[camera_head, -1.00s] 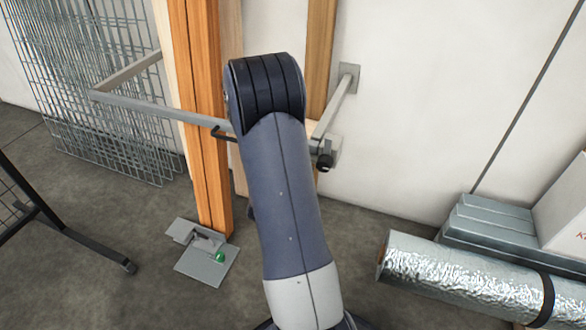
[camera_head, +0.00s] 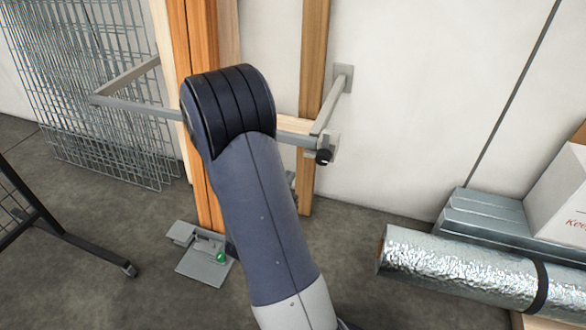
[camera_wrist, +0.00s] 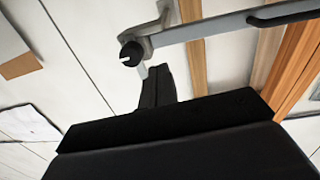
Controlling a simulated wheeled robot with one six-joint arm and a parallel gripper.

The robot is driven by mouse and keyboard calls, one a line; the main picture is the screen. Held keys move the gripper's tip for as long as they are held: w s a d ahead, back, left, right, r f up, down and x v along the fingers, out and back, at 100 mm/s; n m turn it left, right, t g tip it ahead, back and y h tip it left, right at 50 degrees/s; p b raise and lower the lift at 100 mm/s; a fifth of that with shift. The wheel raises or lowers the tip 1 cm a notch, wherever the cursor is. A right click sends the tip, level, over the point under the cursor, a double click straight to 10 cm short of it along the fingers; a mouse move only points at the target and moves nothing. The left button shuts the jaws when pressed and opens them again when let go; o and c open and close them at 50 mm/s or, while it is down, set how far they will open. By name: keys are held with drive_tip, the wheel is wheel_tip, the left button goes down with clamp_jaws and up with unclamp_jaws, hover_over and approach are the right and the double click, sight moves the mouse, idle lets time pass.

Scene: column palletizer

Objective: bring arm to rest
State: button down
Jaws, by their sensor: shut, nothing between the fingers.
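My arm (camera_head: 255,215) rises from the bottom of the head view, leaning left, with its dark ribbed joint (camera_head: 232,105) in front of the upright timber. My gripper is hidden in the head view. In the wrist view, the dark fingers of my gripper (camera_wrist: 160,72) show past a broad black body. They are together, with nothing between them. They point toward the pale wall, just below the round black knob in that picture; whether they touch anything cannot be told.
A grey rail frame (camera_head: 140,107) surrounds the orange timbers (camera_head: 205,195), with a black knob (camera_head: 324,156) at its right corner. Wire mesh panels (camera_head: 95,90) lean at left. Open floor shows between.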

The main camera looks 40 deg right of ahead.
drive_tip(key=shift+v, duration=0.8)
drive_tip(key=shift+d, duration=0.1)
